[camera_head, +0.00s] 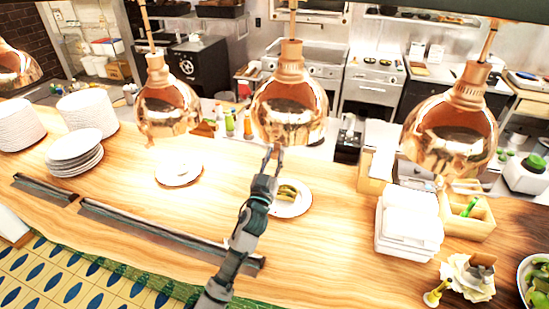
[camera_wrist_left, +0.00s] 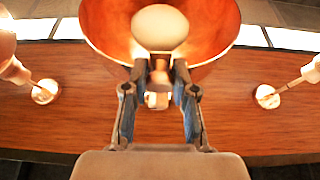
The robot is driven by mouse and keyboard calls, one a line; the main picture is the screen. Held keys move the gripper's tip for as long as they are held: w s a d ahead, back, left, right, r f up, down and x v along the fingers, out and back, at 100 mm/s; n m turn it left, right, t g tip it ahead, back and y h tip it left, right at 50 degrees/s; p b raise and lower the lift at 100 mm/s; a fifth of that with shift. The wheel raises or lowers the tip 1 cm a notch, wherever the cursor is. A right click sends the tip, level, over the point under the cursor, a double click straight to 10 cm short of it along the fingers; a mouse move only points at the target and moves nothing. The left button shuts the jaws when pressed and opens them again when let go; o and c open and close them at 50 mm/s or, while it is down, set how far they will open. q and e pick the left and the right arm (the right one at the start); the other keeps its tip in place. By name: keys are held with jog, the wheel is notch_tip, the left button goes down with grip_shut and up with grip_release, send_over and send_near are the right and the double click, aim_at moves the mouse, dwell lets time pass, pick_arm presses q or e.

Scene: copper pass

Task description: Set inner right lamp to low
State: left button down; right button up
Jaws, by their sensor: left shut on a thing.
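The inner right lamp (camera_head: 288,108) is a copper dome hanging from a rod at the middle of the head view. My left gripper (camera_head: 273,151) reaches up from below to its lower rim. In the left wrist view, the lamp (camera_wrist_left: 215,22) is seen from beneath, with a round white bulb (camera_wrist_left: 160,27) glowing in it. There, my left gripper (camera_wrist_left: 160,68) has its fingers at the near rim, shut on a small part of the lamp. That part is mostly hidden between the fingers. My right gripper is in neither view.
Other copper lamps hang at left (camera_head: 168,104), right (camera_head: 452,125) and far left (camera_head: 15,68). Beneath, the wooden counter (camera_head: 130,190) holds a plate with food (camera_head: 303,208), another plate (camera_head: 178,180), plate stacks (camera_head: 88,114) and white dishes (camera_head: 408,215).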

pick_arm(q)
notch_tip(320, 180, down, 8)
jog(key=b, duration=0.5)
jog(key=shift+f, duration=0.15)
jog(key=c, duration=1)
grip_release()
jog(key=shift+w, duration=0.15)
jog(key=shift+o, duration=0.4)
jog(key=shift+w+d, duration=0.1)
jog(key=v, duration=1.2)
jog(key=shift+d, duration=0.1)
